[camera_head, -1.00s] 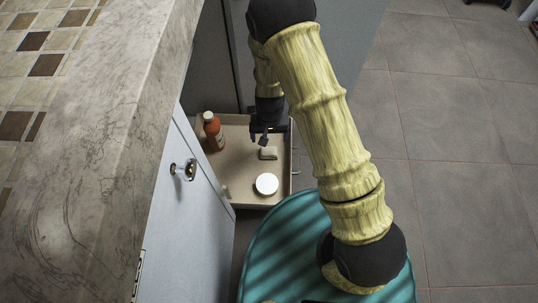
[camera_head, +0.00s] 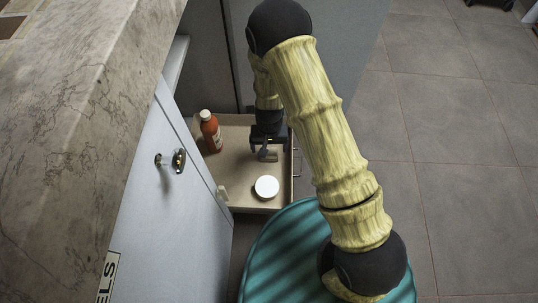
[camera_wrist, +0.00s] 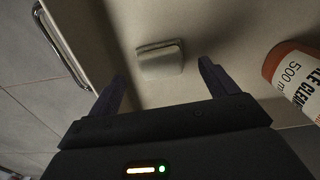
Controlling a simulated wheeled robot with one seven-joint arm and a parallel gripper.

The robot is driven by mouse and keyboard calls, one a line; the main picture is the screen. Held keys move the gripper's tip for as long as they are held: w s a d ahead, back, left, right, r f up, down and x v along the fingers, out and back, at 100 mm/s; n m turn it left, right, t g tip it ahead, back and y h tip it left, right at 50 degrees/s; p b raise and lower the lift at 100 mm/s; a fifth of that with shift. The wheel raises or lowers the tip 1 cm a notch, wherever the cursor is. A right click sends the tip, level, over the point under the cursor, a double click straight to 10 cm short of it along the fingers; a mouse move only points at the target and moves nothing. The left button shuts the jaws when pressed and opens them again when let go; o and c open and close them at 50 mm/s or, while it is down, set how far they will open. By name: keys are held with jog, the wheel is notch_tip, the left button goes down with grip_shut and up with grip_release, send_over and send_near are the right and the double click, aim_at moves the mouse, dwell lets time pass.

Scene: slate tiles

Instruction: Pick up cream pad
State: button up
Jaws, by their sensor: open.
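The cream pad (camera_wrist: 160,61) lies on the floor of an open drawer (camera_head: 238,178). In the wrist view it shows ahead of my gripper (camera_wrist: 162,72), roughly centred between the two dark fingers and apart from both. My gripper is open and empty, and points down into the drawer. In the head view my gripper (camera_head: 264,156) covers most or all of the pad, so its gap to the pad is hard to judge there.
An orange bottle (camera_head: 211,131) stands at the drawer's left side; it also shows at the right in the wrist view (camera_wrist: 296,75). A round white object (camera_head: 267,187) sits nearer the drawer front. A metal drawer handle (camera_head: 298,163) and a cabinet door (camera_head: 165,220) flank the drawer.

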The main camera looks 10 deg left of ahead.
jog(key=shift+f+b, duration=1.45)
jog(key=shift+f, duration=0.55)
jog(key=shift+r, duration=0.1)
jog(key=c, duration=1.1)
jog(key=shift+o, duration=0.2)
jog(key=shift+r, duration=0.1)
notch_tip(320, 180, up, 10)
jog(key=p, duration=0.7)
